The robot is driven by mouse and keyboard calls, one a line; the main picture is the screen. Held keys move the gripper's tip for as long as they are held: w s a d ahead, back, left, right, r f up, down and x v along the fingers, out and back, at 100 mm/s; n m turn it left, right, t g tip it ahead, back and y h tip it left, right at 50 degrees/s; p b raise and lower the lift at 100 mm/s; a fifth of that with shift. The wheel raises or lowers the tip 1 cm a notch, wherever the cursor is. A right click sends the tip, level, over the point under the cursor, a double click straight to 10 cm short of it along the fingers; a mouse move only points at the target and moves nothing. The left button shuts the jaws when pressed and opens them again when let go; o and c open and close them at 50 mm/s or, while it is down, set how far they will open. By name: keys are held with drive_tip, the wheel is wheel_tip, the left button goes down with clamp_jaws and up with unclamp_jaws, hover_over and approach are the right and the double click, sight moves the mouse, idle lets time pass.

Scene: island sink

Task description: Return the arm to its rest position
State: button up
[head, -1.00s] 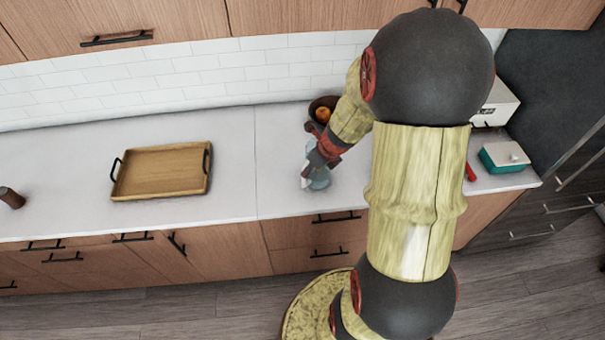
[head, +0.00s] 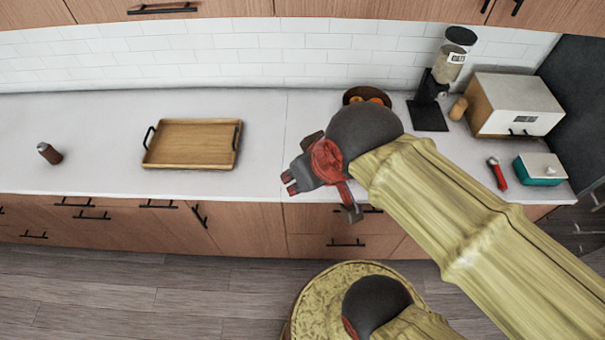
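My arm reaches from the lower right across the head view. My gripper (head: 290,181) is over the light counter (head: 262,120), pointing left, to the right of the wooden tray. Its fingers look small and dark red at the tips. I cannot tell whether they are open or shut, and I see no object between them. The bluish glass item from the earlier frame is not visible now. The arm covers part of the counter.
A wooden tray (head: 193,145) with black handles and a brown bottle (head: 50,153) stand to the left. A bowl (head: 352,96) is behind my wrist. A coffee grinder (head: 442,78), white box (head: 513,103), red item (head: 497,173) and teal container (head: 540,170) stand right.

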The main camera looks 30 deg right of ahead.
drive_tip(key=shift+f, duration=0.1)
wheel_tip(320, 180, down, 16)
drive_tip(key=b, duration=1.6)
drive_tip(key=shift+w, duration=0.1)
